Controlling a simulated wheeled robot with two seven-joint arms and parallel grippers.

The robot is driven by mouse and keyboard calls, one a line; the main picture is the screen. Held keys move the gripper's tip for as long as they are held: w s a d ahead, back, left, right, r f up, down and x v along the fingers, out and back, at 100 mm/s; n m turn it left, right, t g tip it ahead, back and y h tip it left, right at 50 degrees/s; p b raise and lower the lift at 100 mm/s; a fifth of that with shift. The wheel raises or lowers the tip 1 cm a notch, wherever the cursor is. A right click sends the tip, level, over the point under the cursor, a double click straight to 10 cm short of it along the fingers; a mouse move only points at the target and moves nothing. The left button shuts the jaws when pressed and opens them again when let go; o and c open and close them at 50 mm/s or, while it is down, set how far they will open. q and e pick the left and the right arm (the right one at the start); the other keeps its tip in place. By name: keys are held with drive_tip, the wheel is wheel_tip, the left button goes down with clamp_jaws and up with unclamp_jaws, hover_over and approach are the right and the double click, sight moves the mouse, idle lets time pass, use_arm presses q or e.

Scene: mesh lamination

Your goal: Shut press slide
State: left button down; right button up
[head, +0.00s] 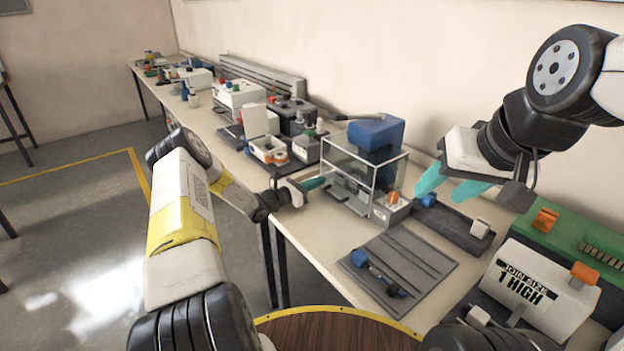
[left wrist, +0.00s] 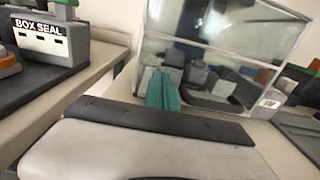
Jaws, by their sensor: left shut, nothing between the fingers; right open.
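The press (head: 376,133) stands on the bench, with a blue head and a clear-walled, light-framed enclosure (head: 343,160). A slide-like grey plate (head: 347,190) shows low inside the enclosure; I cannot tell how far out it sits. My left gripper (head: 314,184) is shut and empty, just left of the enclosure's lower front. In the left wrist view its teal fingers (left wrist: 163,92) show together before the clear panel (left wrist: 215,55); I cannot tell whether they touch it. My right gripper (head: 450,190) is open and empty, above the bench to the right of the press.
A grey control box with an orange knob (head: 392,200) stands at the press's right front corner. A ribbed grey mat (head: 415,255) with blue-ended tools lies nearer. A white "JOIN SIZE" machine (head: 530,285) is at right. The "BOX SEAL" unit (left wrist: 50,40) stands left of my left gripper.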

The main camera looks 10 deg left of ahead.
use_arm(q)
drive_tip(key=shift+x, duration=0.85)
drive_tip(key=shift+w+d+r, duration=0.1)
drive_tip(key=shift+w+d, duration=0.05)
drive_tip(key=shift+r, duration=0.1)
